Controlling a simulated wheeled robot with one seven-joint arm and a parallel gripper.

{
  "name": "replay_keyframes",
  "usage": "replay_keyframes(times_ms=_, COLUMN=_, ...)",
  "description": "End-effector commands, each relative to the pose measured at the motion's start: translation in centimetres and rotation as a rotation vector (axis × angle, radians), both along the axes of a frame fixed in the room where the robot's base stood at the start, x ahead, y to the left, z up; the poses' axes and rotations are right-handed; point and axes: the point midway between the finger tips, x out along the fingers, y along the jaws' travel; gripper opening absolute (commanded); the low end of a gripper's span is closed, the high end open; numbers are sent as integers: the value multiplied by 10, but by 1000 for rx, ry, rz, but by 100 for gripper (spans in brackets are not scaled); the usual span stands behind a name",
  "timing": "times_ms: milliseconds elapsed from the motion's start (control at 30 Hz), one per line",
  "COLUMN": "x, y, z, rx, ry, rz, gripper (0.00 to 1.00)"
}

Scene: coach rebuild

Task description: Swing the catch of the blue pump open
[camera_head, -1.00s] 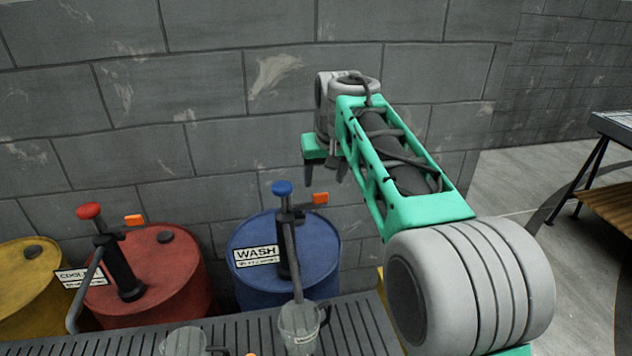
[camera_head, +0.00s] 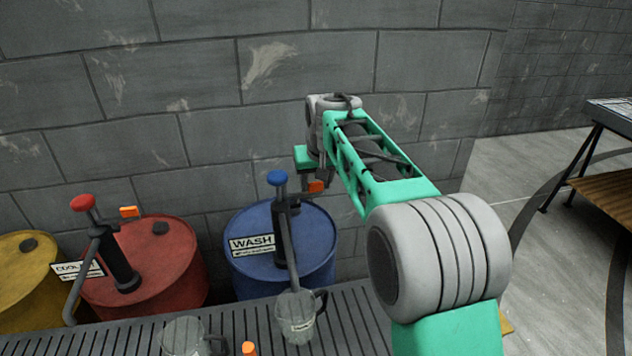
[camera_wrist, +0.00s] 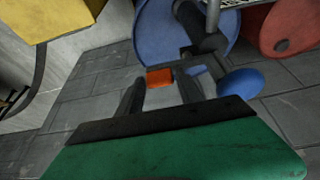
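The blue pump (camera_head: 281,222) has a dark upright body and a blue knob (camera_head: 277,178), and stands on a blue drum labelled WASH. Its catch, an orange tab (camera_head: 316,186), sticks out to the right near the pump's top. In the wrist view the catch (camera_wrist: 159,78) shows between the tips of my gripper (camera_wrist: 162,80), with the blue knob (camera_wrist: 240,83) to its right. My gripper is open, one finger on each side of the catch; contact cannot be told. In the head view my gripper (camera_head: 320,181) is partly hidden by its own arm and overlaps the catch.
A red drum (camera_head: 165,275) with a red-knobbed pump stands left, and a yellow drum (camera_head: 25,290) beyond it. Clear jugs (camera_head: 297,318) stand on the slatted grate (camera_head: 350,320) in front. A block wall is close behind. Open floor and a table (camera_head: 615,115) lie right.

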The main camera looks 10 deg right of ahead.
Motion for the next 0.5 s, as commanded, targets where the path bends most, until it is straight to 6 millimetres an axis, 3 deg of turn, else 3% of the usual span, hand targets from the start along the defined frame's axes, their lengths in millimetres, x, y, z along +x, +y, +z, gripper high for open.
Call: replay_keyframes(times_ms=500, x=0, y=0, z=0, rx=0, ry=0, rz=0, gripper=0)
